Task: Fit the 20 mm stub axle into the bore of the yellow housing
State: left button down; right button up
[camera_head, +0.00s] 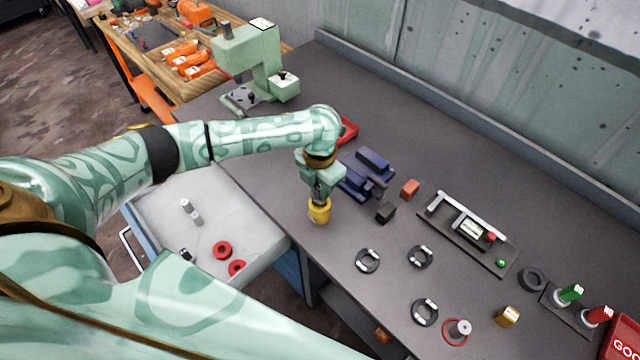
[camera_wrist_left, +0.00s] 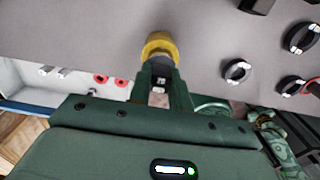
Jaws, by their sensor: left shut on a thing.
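The yellow housing (camera_head: 319,213) is on the dark bench near its front edge, directly under my left gripper (camera_head: 320,192). In the left wrist view the housing (camera_wrist_left: 160,42) shows just beyond the fingertips. My left gripper (camera_wrist_left: 160,82) is shut on a small grey piece with a white label, the stub axle (camera_wrist_left: 159,68) by its look. Its far end meets the housing. How far it sits in the bore is hidden, and its size cannot be read. My right gripper is not in view.
An open drawer (camera_head: 160,215) holds grey cylinders and red rings. Dark blue blocks (camera_head: 365,172), a black block (camera_head: 385,212) and an orange block (camera_head: 410,188) lie close to the right. A green press (camera_head: 255,65) stands behind.

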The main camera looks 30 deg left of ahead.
pick_arm(q)
jog(key=shift+r+p, duration=0.1)
jog(key=shift+p, duration=0.75)
dwell(1.3)
jog(key=shift+f+b, duration=0.85)
jog(key=shift+f, duration=0.7)
jog(key=c, duration=1.2)
grip_release()
notch_tip(320, 180, up, 16)
jog(key=p, duration=0.4)
jog(key=shift+r, duration=0.15)
